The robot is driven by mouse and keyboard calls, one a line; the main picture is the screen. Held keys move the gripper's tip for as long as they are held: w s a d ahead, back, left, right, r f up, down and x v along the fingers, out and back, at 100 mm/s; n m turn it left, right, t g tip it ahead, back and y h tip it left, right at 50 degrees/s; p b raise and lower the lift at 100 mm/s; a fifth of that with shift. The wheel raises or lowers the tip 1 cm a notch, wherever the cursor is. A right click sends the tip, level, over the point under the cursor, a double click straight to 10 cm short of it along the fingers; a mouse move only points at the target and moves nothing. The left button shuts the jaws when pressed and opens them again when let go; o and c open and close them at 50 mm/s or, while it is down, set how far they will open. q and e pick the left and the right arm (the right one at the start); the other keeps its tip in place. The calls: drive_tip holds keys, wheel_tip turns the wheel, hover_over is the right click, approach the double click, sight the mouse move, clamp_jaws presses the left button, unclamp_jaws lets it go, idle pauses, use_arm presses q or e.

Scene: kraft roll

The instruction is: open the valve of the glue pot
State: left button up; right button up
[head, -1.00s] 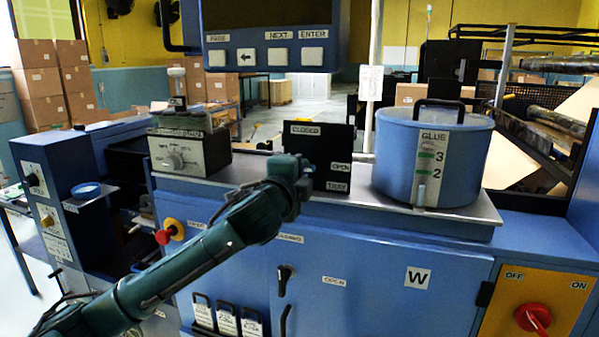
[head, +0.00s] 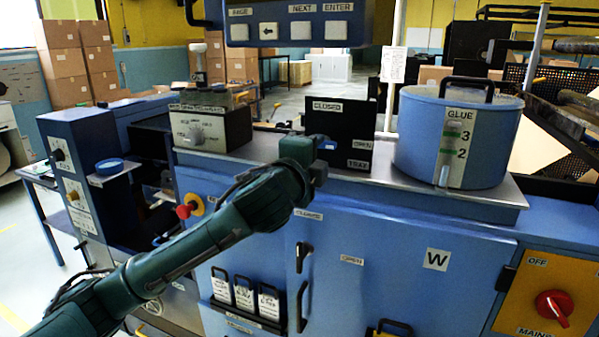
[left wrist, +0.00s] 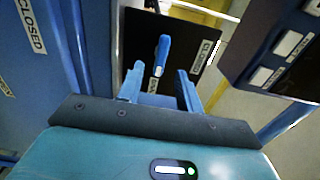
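The blue glue pot (head: 414,141) stands on the machine's grey top, marked GLUE with a level scale. Left of it is a black panel (head: 341,117) labelled CLOSED, OPEN and TRAY. In the left wrist view a blue lever (left wrist: 162,56) stands out in front of this panel (left wrist: 190,35). My left gripper (head: 325,143) is at the panel's lower left in the head view. Its two blue fingers (left wrist: 160,88) are apart, with the lever showing beyond and between them; nothing is gripped. The lever is mostly hidden in the head view. My right gripper is not in view.
A grey control box (head: 208,131) stands left of the panel. A display with buttons (head: 298,30) hangs above.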

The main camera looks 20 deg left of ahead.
use_arm(q)
drive_tip(key=s+b, duration=0.1)
drive_tip(key=s, duration=0.8)
drive_tip(key=shift+s+a+b, duration=0.2)
drive_tip(key=shift+s+b, duration=0.1)
drive_tip(key=shift+s, duration=0.05)
